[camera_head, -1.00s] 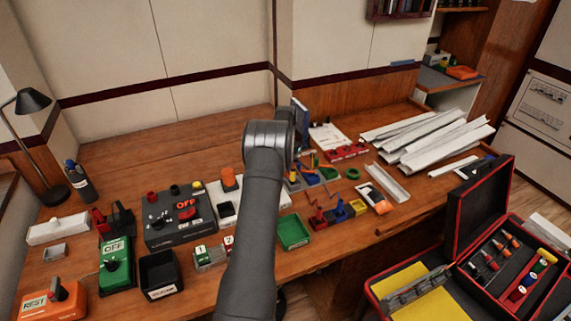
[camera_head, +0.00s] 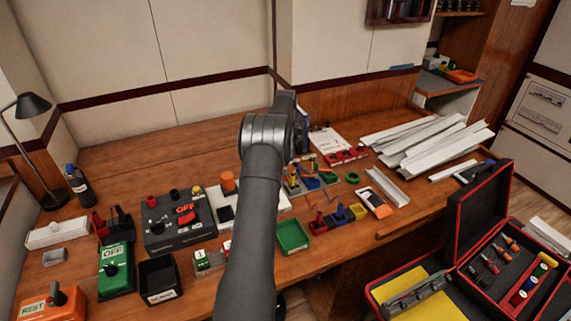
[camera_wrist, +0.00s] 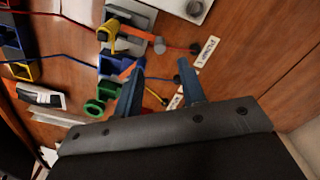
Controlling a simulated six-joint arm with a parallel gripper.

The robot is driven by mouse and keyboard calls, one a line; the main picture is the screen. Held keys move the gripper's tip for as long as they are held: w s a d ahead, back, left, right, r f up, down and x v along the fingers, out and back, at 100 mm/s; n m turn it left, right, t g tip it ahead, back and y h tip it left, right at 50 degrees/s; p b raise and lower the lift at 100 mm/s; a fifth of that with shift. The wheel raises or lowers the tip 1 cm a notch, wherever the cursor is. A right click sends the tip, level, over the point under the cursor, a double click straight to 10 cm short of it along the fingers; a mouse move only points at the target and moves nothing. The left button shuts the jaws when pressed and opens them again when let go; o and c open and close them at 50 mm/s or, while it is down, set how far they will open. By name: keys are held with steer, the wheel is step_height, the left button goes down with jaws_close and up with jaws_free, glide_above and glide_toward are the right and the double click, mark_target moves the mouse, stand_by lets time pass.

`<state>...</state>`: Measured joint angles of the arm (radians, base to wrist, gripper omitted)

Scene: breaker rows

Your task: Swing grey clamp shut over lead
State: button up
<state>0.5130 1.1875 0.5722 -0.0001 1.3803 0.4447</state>
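In the wrist view my gripper (camera_wrist: 160,64) has two blue fingers spread apart, with nothing between their tips. Just beyond them is a row of coloured clamp pieces: yellow (camera_wrist: 112,36), blue (camera_wrist: 112,68) and green (camera_wrist: 95,107). A grey block (camera_wrist: 131,14) and a small round grey part (camera_wrist: 160,45) are at the top of this row; I cannot tell which is the grey clamp or how far it is swung. A thin red lead (camera_wrist: 176,46) runs right from the row to a dark end. In the head view my arm hides most of the gripper.
White paper labels (camera_wrist: 207,52) lie beside the lead ends. In the head view, a green tray (camera_head: 293,236), a grey OFF box (camera_head: 180,220) and white channels (camera_head: 425,140) crowd the bench. An open black-and-red case (camera_head: 480,215) stands front right. Bare wood (camera_head: 150,155) is at back left.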

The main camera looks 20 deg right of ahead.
step_height(320, 180, up, 10)
stand_by(0.3)
step_height(320, 180, down, 18)
steer(key=shift+r, duration=0.25)
stand_by(0.5)
